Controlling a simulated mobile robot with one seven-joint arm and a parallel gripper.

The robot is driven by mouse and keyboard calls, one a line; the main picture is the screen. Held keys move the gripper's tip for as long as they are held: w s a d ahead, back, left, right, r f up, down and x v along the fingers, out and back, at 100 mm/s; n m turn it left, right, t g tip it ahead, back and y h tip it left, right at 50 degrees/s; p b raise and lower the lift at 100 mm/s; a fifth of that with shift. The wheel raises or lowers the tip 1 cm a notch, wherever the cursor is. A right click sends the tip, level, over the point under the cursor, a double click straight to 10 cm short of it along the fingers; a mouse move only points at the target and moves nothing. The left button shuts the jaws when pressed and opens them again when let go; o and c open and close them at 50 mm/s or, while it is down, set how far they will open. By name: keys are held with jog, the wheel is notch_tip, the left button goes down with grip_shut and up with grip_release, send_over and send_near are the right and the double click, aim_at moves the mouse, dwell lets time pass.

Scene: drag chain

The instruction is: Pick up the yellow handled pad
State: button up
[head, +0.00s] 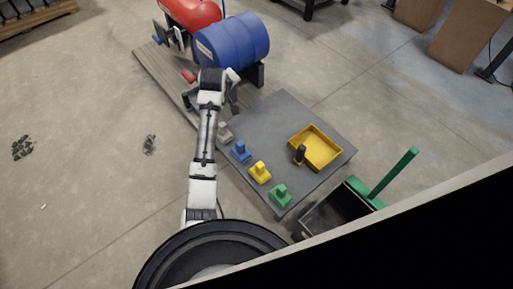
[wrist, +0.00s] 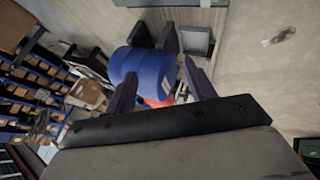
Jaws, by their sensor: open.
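The yellow handled pad (head: 260,173) sits upright on the grey table (head: 285,115), near its front left edge in the head view. It stands between a blue handled pad (head: 241,152) and a green handled pad (head: 281,195). My gripper (head: 232,98) is beyond the pads, near the far left side of the table, and well apart from the yellow pad. In the wrist view my gripper (wrist: 167,82) has its fingers spread with nothing between them. That view looks towards the blue drum (wrist: 142,68) and does not show the yellow pad.
A grey handled pad (head: 224,132) stands at the row's far end, close to my arm. A yellow tray (head: 330,160) with a black-handled item (head: 300,154) at its edge lies on the right. A green-handled cart (head: 392,176) is at right.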

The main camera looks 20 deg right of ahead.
jog(key=s+d+f+g+y+b, duration=0.1)
jog(key=s+f, duration=0.3)
jog(key=f, duration=0.5)
jog(key=s+d+f+g+y+b, duration=0.1)
jog(key=s+d+f+g+b, duration=0.1)
jog(key=f, duration=0.7)
jog(key=s+d+f+g+y+b, duration=0.1)
jog(key=s+d+f+g, duration=0.2)
jog(key=s+f, duration=0.5)
jog(key=shift+s+f+m+g+b, duration=0.1)
jog(key=shift+f+m+g+b, duration=0.25)
jog(key=shift+f+g, duration=0.35)
jog(key=shift+d+f+b, duration=0.25)
jog(key=shift+f+b, duration=0.4)
jog(key=shift+f, duration=0.8)
jog(key=shift+d+f+b, duration=0.2)
jog(key=shift+f+b, duration=0.45)
jog(key=shift+f, duration=0.75)
jog(key=shift+c, duration=0.3)
jog(key=c, duration=1)
notch_tip(320, 180, up, 20)
jog(key=p, duration=0.6)
